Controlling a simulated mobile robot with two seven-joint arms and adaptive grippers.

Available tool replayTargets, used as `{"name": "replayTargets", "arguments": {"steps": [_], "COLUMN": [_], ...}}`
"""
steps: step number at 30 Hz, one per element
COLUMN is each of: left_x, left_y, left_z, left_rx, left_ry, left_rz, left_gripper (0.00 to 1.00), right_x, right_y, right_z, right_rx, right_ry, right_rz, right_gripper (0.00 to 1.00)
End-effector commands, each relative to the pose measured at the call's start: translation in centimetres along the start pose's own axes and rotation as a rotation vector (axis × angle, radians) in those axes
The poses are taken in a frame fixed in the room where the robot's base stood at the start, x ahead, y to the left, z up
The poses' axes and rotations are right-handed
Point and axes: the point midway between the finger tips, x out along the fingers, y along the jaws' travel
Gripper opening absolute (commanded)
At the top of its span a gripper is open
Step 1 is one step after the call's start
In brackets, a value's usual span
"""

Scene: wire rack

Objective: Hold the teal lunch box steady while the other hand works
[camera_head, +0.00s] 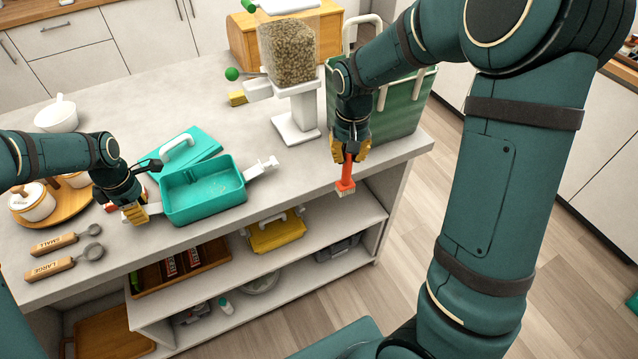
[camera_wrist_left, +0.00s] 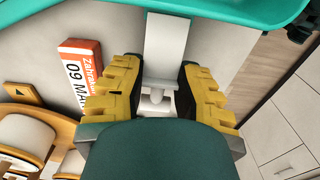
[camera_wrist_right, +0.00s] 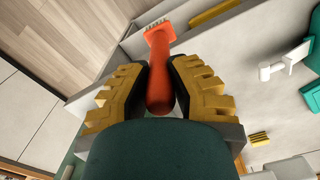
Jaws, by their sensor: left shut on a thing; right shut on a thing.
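The teal lunch box (camera_head: 203,193) stands open and looks empty on the counter, its teal lid with a white handle (camera_head: 185,147) behind it. A white latch (camera_head: 262,168) sticks out at its right side. My left gripper (camera_head: 138,212) is at the box's left side, shut on the white latch (camera_wrist_left: 166,45) there; the box's teal edge shows at the top of the left wrist view. My right gripper (camera_head: 350,150) is shut on an orange brush (camera_head: 347,176), bristles down, right of the box near the counter's front edge. The brush also shows in the right wrist view (camera_wrist_right: 159,70).
A grain dispenser (camera_head: 290,50) and a green basket (camera_head: 405,105) stand behind. Jars on a round wooden tray (camera_head: 75,205) and two measuring spoons (camera_head: 65,250) lie left. Shelves below hold a yellow box (camera_head: 276,232). Counter between box and dispenser is mostly clear.

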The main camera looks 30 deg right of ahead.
Motion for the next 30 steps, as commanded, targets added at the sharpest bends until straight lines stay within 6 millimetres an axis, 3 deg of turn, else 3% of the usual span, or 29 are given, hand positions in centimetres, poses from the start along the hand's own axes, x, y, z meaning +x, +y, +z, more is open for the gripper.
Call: {"name": "replayTargets", "arguments": {"steps": [3, 7, 10, 13, 20, 30], "left_x": [0.0, 0.0, 0.0, 0.0, 0.0, 0.0], "left_y": [0.0, 0.0, 0.0, 0.0, 0.0, 0.0], "left_z": [0.0, 0.0, 0.0, 0.0, 0.0, 0.0], "left_rx": [0.000, 0.000, 0.000, 0.000, 0.000, 0.000], "left_ry": [-0.001, -0.001, -0.001, -0.001, -0.001, -0.001], "left_rz": [0.000, 0.000, 0.000, 0.000, 0.000, 0.000], "left_gripper": [0.00, 0.00, 0.00, 0.00, 0.00, 0.00], "right_x": [-2.2, -4.2, -5.6, -6.4, -7.3, -8.2], "right_y": [2.3, 3.8, 3.6, 2.1, -3.8, -18.2], "right_z": [-0.9, -1.9, -3.0, -4.3, -6.6, -8.0], "right_rx": [0.067, 0.115, 0.125, 0.108, 0.028, -0.155], "right_ry": [0.004, 0.004, 0.003, 0.002, 0.002, 0.003], "right_rz": [-0.001, 0.000, 0.001, 0.002, 0.004, 0.004], "right_gripper": [0.00, 0.00, 0.00, 0.00, 0.00, 0.00]}}
